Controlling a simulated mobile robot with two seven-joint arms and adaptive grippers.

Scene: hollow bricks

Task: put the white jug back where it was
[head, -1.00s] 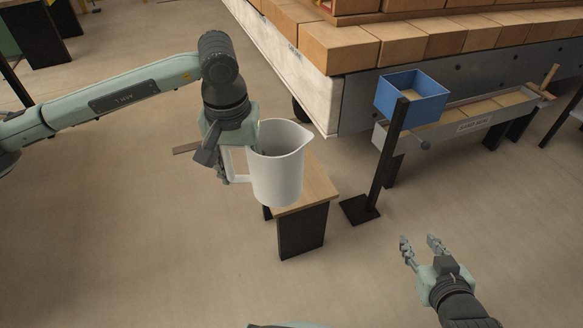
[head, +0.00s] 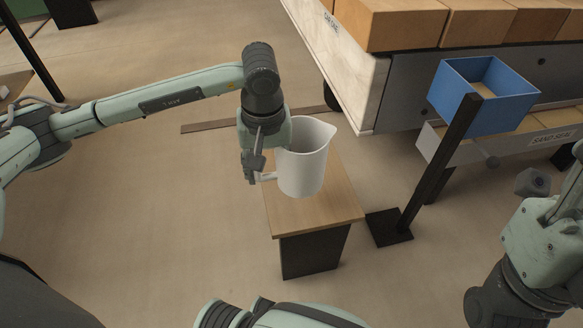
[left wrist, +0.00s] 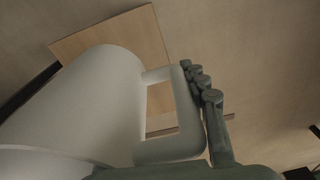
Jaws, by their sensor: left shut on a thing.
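The white jug (head: 303,165) is upright with its spout to the right. My left gripper (head: 254,172) is shut on its handle, at the jug's left side. The jug appears in front of the small wooden-topped table (head: 335,208) and seems held above it; its base shows no clear contact. In the left wrist view, the jug (left wrist: 85,105) fills the left, the fingers (left wrist: 200,85) are at its handle, and the tabletop (left wrist: 125,40) shows behind it. My right arm is at the right edge of the head view; its fingertips cannot be made out.
A blue open box (head: 485,92) on a dark post (head: 440,165) stands right of the table. Behind are a grey trough (head: 440,145) and a large platform (head: 340,80) carrying bricks (head: 390,22). The floor left of the table is clear.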

